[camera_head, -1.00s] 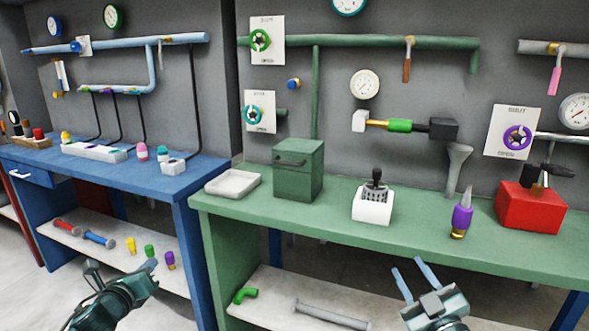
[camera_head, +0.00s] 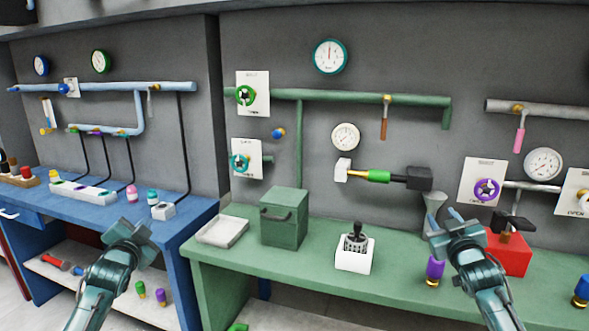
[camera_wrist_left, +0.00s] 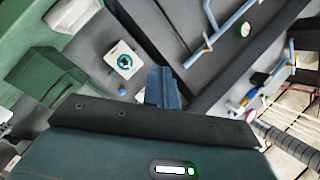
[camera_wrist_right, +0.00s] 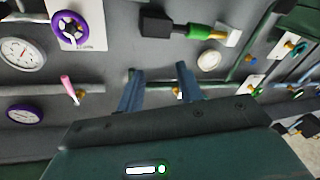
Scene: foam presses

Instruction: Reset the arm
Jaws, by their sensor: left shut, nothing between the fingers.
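My left gripper (camera_head: 130,226) is raised in front of the blue bench. In the left wrist view its fingers (camera_wrist_left: 163,85) are together with nothing between them. My right gripper (camera_head: 450,222) is raised in front of the right part of the green bench and hides part of the red box there. In the right wrist view its two fingers (camera_wrist_right: 160,90) stand apart with only the wall behind them, so it is open and empty.
The green bench (camera_head: 330,277) carries a white tray (camera_head: 222,231), a green box (camera_head: 284,217), a white block with a black knob (camera_head: 355,255), a purple-topped item (camera_head: 434,271) and a red box (camera_head: 514,256). The blue bench (camera_head: 187,219) is at left. Pipes and valves line the wall.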

